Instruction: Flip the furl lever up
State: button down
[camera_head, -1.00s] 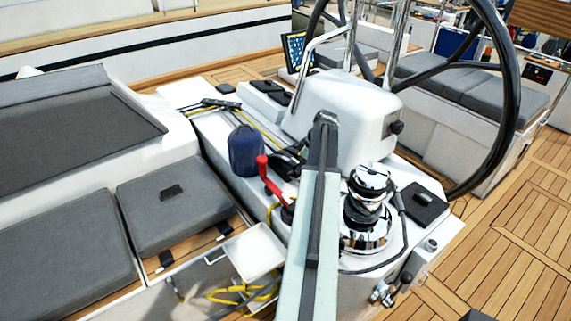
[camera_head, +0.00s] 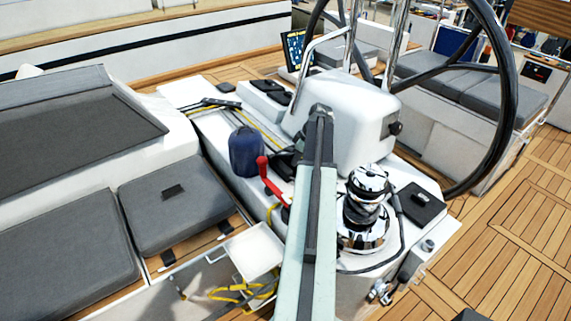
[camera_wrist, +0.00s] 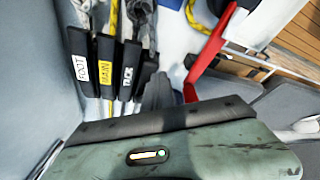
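A row of black clutch levers (camera_wrist: 104,62) stands at the upper left of the wrist view. Their labels seem to read FOOT, MAIN and TUCK or TACK; I can read no FURL label. A dark grey piece (camera_wrist: 158,90) right of them, just past my gripper, has no readable label. In the head view the black levers (camera_head: 284,160) are partly hidden behind my arm. The green body of my gripper (camera_wrist: 165,125) fills the bottom of the wrist view, close to the levers. Its fingertips do not show clearly, and contact cannot be told.
A red handle (camera_head: 271,180) rises beside the levers and crosses the wrist view (camera_wrist: 207,60). A blue bag (camera_head: 246,151) stands to the left. A chrome winch (camera_head: 366,208) is right of my arm. The white pedestal (camera_head: 350,115) and black wheel (camera_head: 508,90) lie behind.

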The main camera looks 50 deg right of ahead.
aim_at(290, 154)
jog(key=shift+w+d+r, duration=0.15)
jog(key=shift+r, duration=0.05)
jog(key=shift+w+d+r+p, duration=0.1)
jog(key=shift+r+p, duration=0.85)
jog(key=shift+p, duration=0.1)
jog(key=shift+r, duration=0.1)
jog(key=shift+w+d+r+p, duration=0.25)
jog(key=shift+w+r+p, duration=0.35)
jog(key=shift+w+p, duration=0.15)
jog(key=shift+w, duration=0.1)
